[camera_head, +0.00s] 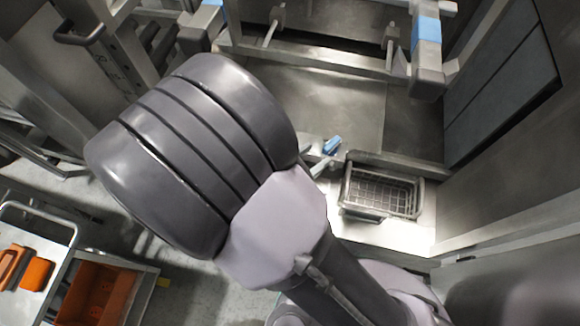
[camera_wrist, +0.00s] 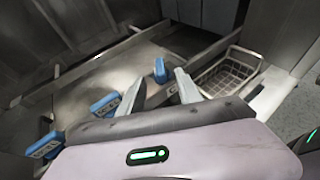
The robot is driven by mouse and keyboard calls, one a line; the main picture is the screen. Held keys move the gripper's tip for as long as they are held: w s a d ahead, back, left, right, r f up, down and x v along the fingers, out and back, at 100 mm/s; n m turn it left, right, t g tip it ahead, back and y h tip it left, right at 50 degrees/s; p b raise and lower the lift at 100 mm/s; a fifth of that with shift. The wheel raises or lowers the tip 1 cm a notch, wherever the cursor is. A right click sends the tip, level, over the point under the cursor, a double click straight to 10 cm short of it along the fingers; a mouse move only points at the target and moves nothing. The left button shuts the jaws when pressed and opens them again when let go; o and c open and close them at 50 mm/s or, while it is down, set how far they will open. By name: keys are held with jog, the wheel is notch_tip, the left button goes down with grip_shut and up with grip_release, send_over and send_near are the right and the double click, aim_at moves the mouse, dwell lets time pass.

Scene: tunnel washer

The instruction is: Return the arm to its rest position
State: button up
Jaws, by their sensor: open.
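My arm (camera_head: 195,150) fills the left middle of the head view, bent, with its large dark grey ribbed joint housing nearest the camera. My gripper shows in the wrist view (camera_wrist: 159,88); its two grey fingers stand apart with nothing between them. It is open and empty. In the head view the gripper is mostly hidden behind my arm; only a fingertip shows near a small blue part. In the wrist view this blue part (camera_wrist: 160,70) appears just beyond the gap between the fingers. I cannot tell its distance from them.
A wire basket (camera_head: 381,192) sits on the metal ledge right of my arm. More blue parts (camera_wrist: 105,104) lie left of the fingers in the wrist view. Steel machine walls (camera_head: 510,190) rise at right. A trolley (camera_head: 40,245) with orange items and an orange bin (camera_head: 95,294) stand at lower left.

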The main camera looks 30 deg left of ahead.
jog(key=p+v, duration=0.1)
jog(key=v, duration=0.8)
jog(key=w+d+r+n+g+y+b, duration=0.1)
jog(key=d+n+g+y+b, duration=0.2)
jog(key=d+n+b, duration=0.5)
jog(key=w+d+r+n+g+y+b, duration=0.1)
jog(key=d+n+b, duration=0.7)
jog(key=d+n, duration=0.8)
jog(key=w+n+g+y, duration=0.1)
jog(key=n+g+y, duration=0.1)
jog(key=n, duration=0.8)
jog(key=shift+r+n+g, duration=0.2)
jog(key=shift+n+g, duration=0.2)
jog(key=shift+g, duration=0.2)
jog(key=shift+o, duration=0.3)
jog(key=shift+d, duration=0.1)
